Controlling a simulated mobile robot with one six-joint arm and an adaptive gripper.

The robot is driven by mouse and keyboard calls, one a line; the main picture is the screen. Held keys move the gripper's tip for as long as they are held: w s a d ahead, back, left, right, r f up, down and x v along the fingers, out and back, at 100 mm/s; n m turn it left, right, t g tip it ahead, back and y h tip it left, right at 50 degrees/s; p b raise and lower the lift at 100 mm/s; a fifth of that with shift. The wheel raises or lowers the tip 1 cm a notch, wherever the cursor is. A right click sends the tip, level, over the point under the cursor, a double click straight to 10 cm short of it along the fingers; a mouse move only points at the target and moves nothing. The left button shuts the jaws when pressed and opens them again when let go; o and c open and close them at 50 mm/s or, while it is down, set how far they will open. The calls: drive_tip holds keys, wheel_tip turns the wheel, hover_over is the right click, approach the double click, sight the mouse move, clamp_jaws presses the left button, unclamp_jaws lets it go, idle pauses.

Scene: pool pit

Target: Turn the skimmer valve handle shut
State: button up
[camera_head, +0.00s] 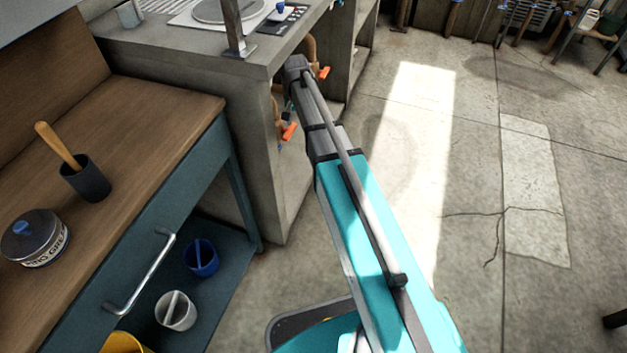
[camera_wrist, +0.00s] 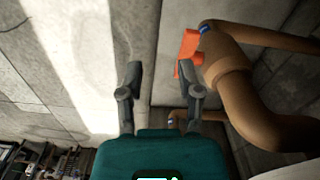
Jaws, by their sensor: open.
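Two orange valve handles show in the head view on copper-coloured pipes under the concrete counter: an upper one (camera_head: 323,73) and a lower one (camera_head: 289,131). I cannot tell from any label which is the skimmer valve handle. In the wrist view, an orange handle (camera_wrist: 190,43) with a blue part at its top sits on a thick copper-coloured pipe (camera_wrist: 245,95), just past my right fingertip. My gripper (camera_wrist: 158,72) is open, with nothing between its fingers. Part of the orange is hidden behind the right finger. I cannot tell whether the finger touches it.
The concrete counter (camera_head: 170,45) stands over the pipes, with its side wall close to my arm. A wooden-topped bench (camera_head: 125,130) with a drawer handle (camera_head: 140,272) stands at left. Blue and white buckets (camera_head: 200,258) sit on its lower shelf. The floor (camera_head: 480,150) at right is clear.

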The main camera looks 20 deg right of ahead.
drive_tip(key=s+f+n+b, duration=0.2)
drive_tip(key=s, duration=0.8)
drive_tip(key=s+f+n+b, duration=0.2)
drive_tip(key=s+n, duration=0.1)
drive_tip(key=s, duration=0.8)
drive_tip(key=shift+a+f, duration=0.2)
drive_tip(key=shift+s, duration=0.15)
wheel_tip(320, 180, up, 38)
drive_tip(key=p, duration=3.7)
drive_tip(key=shift+s+p, duration=0.2)
drive_tip(key=shift+p, duration=0.2)
